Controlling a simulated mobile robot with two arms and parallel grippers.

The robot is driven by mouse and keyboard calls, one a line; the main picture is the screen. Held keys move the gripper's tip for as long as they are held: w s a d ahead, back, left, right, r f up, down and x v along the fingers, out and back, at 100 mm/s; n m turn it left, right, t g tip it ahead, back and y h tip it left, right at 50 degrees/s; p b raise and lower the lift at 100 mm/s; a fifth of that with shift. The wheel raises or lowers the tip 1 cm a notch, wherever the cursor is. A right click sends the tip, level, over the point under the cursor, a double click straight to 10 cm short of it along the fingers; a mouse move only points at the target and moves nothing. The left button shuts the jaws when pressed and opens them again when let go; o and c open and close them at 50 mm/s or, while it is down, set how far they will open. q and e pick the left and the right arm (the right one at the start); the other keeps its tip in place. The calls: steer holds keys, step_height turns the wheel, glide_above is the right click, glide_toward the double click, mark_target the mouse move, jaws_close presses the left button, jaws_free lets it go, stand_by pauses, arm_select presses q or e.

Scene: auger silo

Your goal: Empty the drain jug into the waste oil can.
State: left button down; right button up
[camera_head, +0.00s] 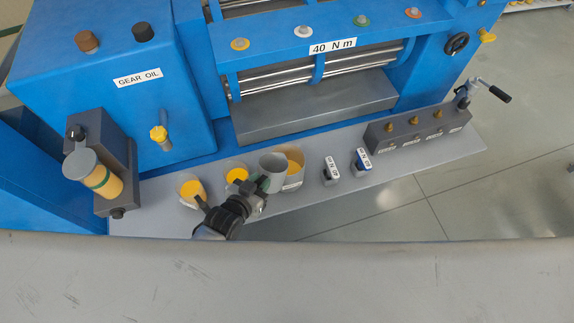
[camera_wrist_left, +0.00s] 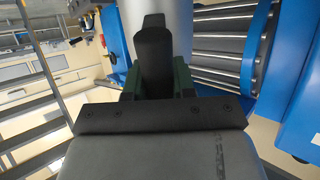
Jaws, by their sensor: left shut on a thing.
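My left gripper (camera_head: 262,187) is shut on a grey cylindrical vessel (camera_head: 273,165), which I take to be the drain jug. In the left wrist view the vessel's smooth grey wall (camera_wrist_left: 180,28) stands just beyond my dark fingers. Its inside looks grey in the head view; I cannot tell whether any oil is in it. Right beside it on the right is a container with orange-yellow oil and a pale label (camera_head: 294,169), perhaps the waste oil can. The vessel partly hides it. I cannot tell whether they touch. My right gripper is not in view.
Two pale containers of yellow oil, one at left (camera_head: 191,190) and one nearer (camera_head: 236,175), stand on the grey shelf (camera_head: 330,202). Two small labelled blocks (camera_head: 361,161) and a dark fitting rack (camera_head: 415,131) stand to the right. The blue gear-oil machine (camera_head: 120,85) rises behind.

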arm_select(q)
steer(key=shift+f+t+h+b, duration=0.2)
steer(key=shift+t+h+b, duration=0.2)
steer(key=shift+t+b, duration=0.45)
steer(key=shift+s+b, duration=0.1)
steer(key=shift+b, duration=0.55)
steer(key=shift+r+t+p, duration=0.25)
steer(key=shift+r+p, duration=0.2)
steer(key=shift+r, duration=0.05)
steer(key=shift+f, duration=0.1)
step_height(320, 180, up, 3)
steer(key=p, duration=0.3)
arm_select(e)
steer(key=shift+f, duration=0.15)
